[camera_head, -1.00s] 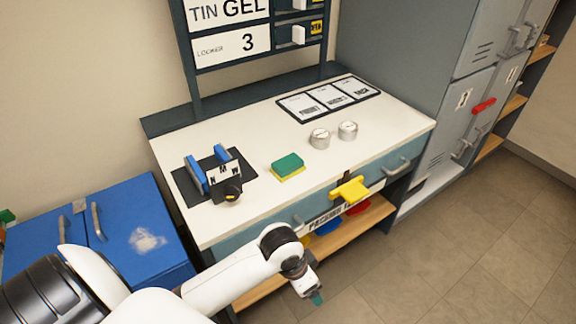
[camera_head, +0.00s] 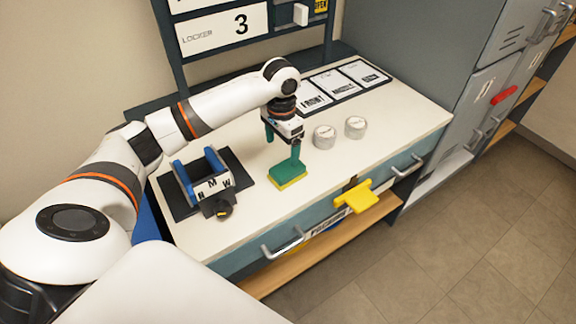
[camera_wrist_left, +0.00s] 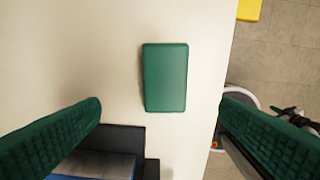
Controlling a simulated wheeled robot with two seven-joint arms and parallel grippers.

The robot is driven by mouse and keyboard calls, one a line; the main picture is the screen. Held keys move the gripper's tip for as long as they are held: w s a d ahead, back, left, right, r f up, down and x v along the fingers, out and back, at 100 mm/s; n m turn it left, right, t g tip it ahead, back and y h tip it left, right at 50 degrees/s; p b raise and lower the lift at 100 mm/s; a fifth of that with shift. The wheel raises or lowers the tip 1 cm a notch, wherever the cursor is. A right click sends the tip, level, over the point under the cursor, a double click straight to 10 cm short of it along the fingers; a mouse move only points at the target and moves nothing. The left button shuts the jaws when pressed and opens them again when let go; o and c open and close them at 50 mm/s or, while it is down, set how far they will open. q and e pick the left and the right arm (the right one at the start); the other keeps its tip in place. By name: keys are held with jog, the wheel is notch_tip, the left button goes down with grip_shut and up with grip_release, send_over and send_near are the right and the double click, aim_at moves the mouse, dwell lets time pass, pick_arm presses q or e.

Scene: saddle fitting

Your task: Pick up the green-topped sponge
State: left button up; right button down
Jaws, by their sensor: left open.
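The green-topped sponge (camera_head: 287,174), with a yellow underside, lies flat on the white worktop near its front edge. In the left wrist view the sponge (camera_wrist_left: 165,78) shows as a green rectangle, a little beyond the line between the fingertips. My left gripper (camera_head: 283,147) is open and empty, pointing down just above the sponge; one green-padded finger overlaps the sponge's back edge in the head view. Whether it touches cannot be told. In the left wrist view the two green fingers (camera_wrist_left: 161,102) stand wide on either side. My right gripper is not in view.
A dark holder with blue uprights and a dial (camera_head: 208,184) stands left of the sponge. Two round tins (camera_head: 340,132) stand to its right, and a card tray (camera_head: 345,84) lies behind. A yellow piece (camera_head: 355,196) sticks out at the drawer front. The worktop (camera_head: 250,222) is bare in front.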

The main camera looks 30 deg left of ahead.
aim_at(286, 168)
pick_arm(q)
notch_tip(286, 168, down, 4)
jog(key=shift+r, duration=0.25)
jog(key=shift+w+f, duration=0.1)
jog(key=shift+f, duration=0.25)
jog(key=shift+d+f+p, duration=0.2)
jog(key=shift+f, duration=0.3)
jog(key=shift+d+f+p, duration=0.15)
jog(key=shift+f, duration=0.35)
notch_tip(286, 168, down, 2)
jog(key=shift+w+d+f, duration=0.1)
jog(key=shift+f, duration=0.35)
jog(key=shift+c, duration=0.5)
jog(key=shift+r, duration=0.1)
jog(key=c, duration=1)
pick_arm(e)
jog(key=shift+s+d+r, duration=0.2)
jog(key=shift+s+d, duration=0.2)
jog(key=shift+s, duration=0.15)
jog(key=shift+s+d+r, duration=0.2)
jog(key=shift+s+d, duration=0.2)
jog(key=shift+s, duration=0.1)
